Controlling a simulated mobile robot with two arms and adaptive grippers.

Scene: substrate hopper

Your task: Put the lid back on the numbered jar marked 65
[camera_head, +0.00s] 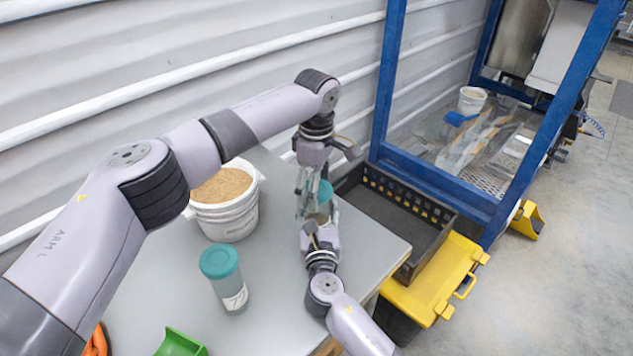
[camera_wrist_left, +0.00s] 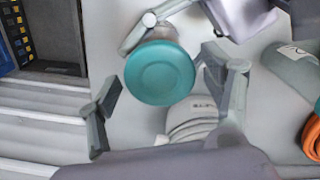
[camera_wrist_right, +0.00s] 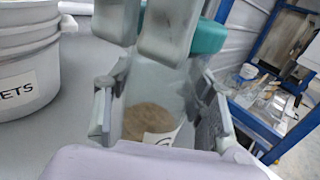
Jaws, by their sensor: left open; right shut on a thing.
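A clear jar (camera_wrist_right: 155,105) with brown contents and a label partly reading 6 stands upright in my right gripper (camera_wrist_right: 160,112); the rest of the label is hidden. My right gripper (camera_head: 319,226) is shut on this jar near the table's right side. A teal lid (camera_wrist_left: 160,72) is at the jar's top, and also shows in the head view (camera_head: 325,190). I cannot tell if it is fully seated. My left gripper (camera_head: 313,187) points down from above, its open fingers spread on both sides of the lid, apart from it in the left wrist view.
Another teal-lidded jar (camera_head: 222,278) stands on the table (camera_head: 275,285); its label is unreadable. A white bucket (camera_head: 228,218) of pellets is behind it. A green scoop (camera_head: 180,343) lies at the front. A black crate (camera_head: 395,219) and yellow-lidded box (camera_head: 435,285) are to the right.

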